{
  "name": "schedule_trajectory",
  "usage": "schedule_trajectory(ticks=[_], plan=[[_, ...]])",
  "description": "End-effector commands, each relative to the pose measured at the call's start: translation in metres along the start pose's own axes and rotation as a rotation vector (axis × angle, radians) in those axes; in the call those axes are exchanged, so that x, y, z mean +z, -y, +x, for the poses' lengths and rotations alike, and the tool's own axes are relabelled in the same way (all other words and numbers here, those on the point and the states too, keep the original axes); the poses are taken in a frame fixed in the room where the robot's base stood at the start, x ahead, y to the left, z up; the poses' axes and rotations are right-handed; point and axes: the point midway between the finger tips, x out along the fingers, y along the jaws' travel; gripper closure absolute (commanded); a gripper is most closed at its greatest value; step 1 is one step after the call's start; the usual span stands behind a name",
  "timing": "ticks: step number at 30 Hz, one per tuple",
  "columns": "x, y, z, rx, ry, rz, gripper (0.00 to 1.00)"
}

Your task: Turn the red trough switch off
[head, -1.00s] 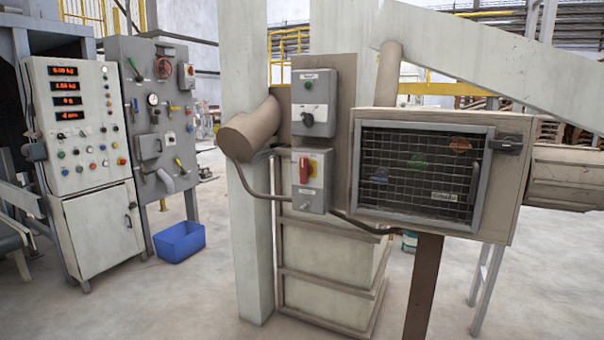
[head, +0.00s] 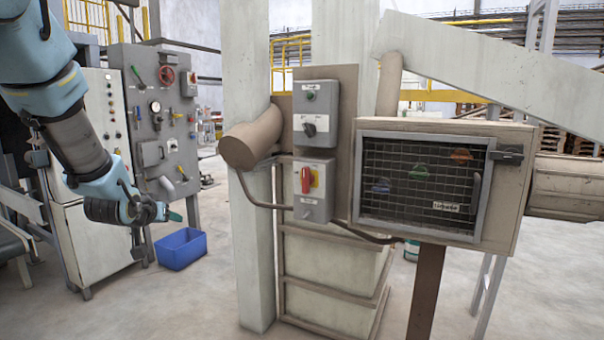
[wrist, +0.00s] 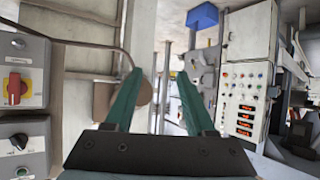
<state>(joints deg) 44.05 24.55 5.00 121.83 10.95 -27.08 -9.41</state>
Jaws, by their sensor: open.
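The red trough switch (head: 306,180) is a red handle on a yellow plate, on the lower grey box fixed to the tan post panel in the head view. Its handle looks upright. It also shows at the left edge of the wrist view (wrist: 16,88), where the picture is turned over. My gripper (head: 172,214) is at the left of the head view, well left of the switch and apart from it. In the wrist view its two green fingers (wrist: 160,82) are spread with nothing between them.
A second grey box with a black knob (head: 309,125) sits directly above the switch box. A brown cylinder (head: 248,145) and bent pipe stand just left of it. A mesh-fronted cabinet (head: 508,205) is on the right. A blue bin (head: 181,250) stands on the floor at left.

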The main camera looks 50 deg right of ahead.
Motion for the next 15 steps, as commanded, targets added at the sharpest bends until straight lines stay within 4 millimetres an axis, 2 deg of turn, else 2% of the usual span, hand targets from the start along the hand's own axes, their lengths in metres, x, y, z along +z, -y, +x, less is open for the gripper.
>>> schedule_trajectory(ticks=[1,2,3,6,7,9,10,12,15], plan=[[-0.02,-0.05,0.017,0.084,-0.08,0.042,0.45],[-0.031,-0.078,0.024,0.131,-0.133,0.061,0.45],[-0.044,-0.114,0.03,0.194,-0.198,0.082,0.45],[-0.067,-0.195,0.034,0.339,-0.337,0.119,0.45],[-0.072,-0.215,0.033,0.376,-0.37,0.125,0.45],[-0.079,-0.253,0.028,0.448,-0.433,0.136,0.45],[-0.081,-0.265,0.026,0.472,-0.452,0.139,0.45],[-0.083,-0.285,0.021,0.512,-0.486,0.142,0.45],[-0.087,-0.298,0.02,0.536,-0.506,0.143,0.45]])
